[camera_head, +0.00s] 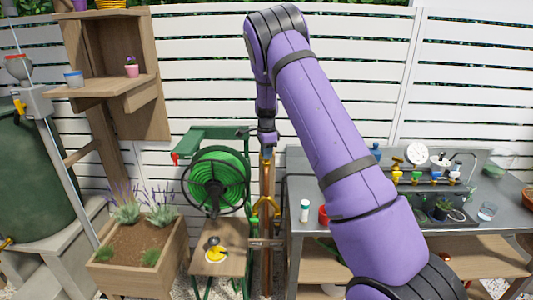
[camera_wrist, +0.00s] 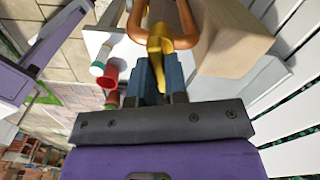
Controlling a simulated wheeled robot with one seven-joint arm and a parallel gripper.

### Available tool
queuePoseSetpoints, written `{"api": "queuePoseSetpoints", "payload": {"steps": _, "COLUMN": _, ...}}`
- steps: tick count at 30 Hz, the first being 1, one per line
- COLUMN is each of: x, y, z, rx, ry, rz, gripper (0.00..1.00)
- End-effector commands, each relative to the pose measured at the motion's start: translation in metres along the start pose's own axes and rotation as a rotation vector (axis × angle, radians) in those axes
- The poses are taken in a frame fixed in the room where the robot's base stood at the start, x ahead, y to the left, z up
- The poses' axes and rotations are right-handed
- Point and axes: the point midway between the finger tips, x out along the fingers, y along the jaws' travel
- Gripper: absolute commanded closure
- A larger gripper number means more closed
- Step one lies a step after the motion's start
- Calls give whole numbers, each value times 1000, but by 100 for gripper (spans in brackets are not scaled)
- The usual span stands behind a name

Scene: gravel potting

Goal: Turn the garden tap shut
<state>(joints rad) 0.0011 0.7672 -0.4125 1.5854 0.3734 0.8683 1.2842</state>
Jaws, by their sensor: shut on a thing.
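The brass garden tap (camera_wrist: 160,40) shows in the wrist view, in front of a wooden post. My gripper (camera_wrist: 158,68) is shut on its brass handle, with the blue-grey fingers on either side. In the head view my gripper (camera_head: 267,140) points down at the top of the wooden post (camera_head: 267,225), and a little brass shows just below it. The tap's body and spout are partly hidden by my gripper, and I cannot tell how far the handle is turned.
A green hose reel (camera_head: 214,182) stands close left of the post. A metal workbench (camera_head: 420,218) with small taps and pots is on the right. A wooden planter (camera_head: 140,262) with lavender is at the lower left. A white slatted fence (camera_head: 200,60) stands behind.

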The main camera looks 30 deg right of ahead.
Motion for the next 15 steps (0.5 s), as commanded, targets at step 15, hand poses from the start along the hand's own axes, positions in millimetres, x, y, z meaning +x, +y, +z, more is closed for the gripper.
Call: {"api": "queuePoseSetpoints", "payload": {"steps": 15, "x": -1, "y": -1, "z": 1, "rx": 299, "ry": 0, "rz": -2, "gripper": 100}}
